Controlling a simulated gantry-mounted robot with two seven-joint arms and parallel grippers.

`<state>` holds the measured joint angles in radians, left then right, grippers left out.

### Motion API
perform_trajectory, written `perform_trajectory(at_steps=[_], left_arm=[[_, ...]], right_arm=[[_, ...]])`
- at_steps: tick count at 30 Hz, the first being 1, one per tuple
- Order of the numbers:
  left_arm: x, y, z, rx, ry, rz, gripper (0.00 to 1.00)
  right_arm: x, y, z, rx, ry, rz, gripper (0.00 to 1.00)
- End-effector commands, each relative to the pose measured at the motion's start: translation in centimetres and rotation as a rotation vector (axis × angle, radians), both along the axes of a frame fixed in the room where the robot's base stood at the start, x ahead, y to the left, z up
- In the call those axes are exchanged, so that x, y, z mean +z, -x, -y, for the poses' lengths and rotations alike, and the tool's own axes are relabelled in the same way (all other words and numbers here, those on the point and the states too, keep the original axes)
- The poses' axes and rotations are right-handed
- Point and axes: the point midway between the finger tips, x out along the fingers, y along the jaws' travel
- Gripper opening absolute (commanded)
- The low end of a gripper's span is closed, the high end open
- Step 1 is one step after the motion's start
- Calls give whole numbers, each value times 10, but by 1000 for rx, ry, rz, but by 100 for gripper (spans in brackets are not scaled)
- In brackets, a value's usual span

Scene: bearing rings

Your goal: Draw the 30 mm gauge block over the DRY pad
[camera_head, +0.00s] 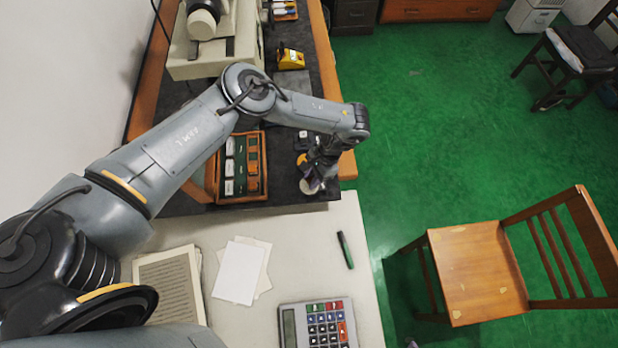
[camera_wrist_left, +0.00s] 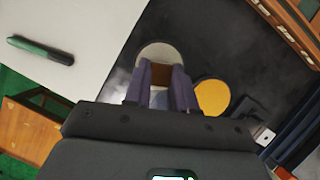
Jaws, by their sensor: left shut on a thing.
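My left gripper (camera_head: 314,178) is over the front right corner of the dark slab. In the left wrist view its fingers (camera_wrist_left: 159,92) are shut on a small brownish block, the gauge block (camera_wrist_left: 160,74). The block is over a pale round pad (camera_wrist_left: 158,52), which also shows under the gripper in the head view (camera_head: 311,187). I cannot tell if the block touches the pad. A yellow-orange round pad (camera_wrist_left: 212,97) lies beside it. No pad label is readable. My right gripper is not in view.
An open wooden case (camera_head: 240,196) with several blocks stands left of the pads. A small dark item with a white top (camera_wrist_left: 264,136) lies near the yellow pad. A green marker (camera_head: 345,250), papers (camera_head: 239,272) and a calculator (camera_head: 318,323) lie on the pale table in front.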

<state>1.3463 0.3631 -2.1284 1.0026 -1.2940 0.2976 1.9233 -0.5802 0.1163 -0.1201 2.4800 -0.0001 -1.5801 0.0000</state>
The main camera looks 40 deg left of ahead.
Motion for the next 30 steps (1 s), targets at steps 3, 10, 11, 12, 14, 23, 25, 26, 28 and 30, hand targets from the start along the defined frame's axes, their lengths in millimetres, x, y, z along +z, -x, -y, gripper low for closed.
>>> perform_trajectory(at_steps=[3,10,11,12,14,23,25,26,28,30], left_arm=[[-2,-3,3,-1,2,1,0],[0,-4,4,0,2,0,0],[0,-4,4,-1,3,0,0],[0,-4,4,-1,3,0,0],[0,-4,5,-1,3,0,0],[1,-2,3,0,2,-2,0],[1,-1,2,0,2,-2,0],[1,0,1,-1,2,-2,0],[2,2,-1,0,2,-1,0],[2,3,-2,0,2,-2,0]], right_arm=[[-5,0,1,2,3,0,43],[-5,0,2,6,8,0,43],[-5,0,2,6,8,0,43],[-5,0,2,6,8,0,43],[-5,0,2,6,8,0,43],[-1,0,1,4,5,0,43],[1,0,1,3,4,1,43],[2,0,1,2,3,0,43],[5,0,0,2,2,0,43],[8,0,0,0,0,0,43]])
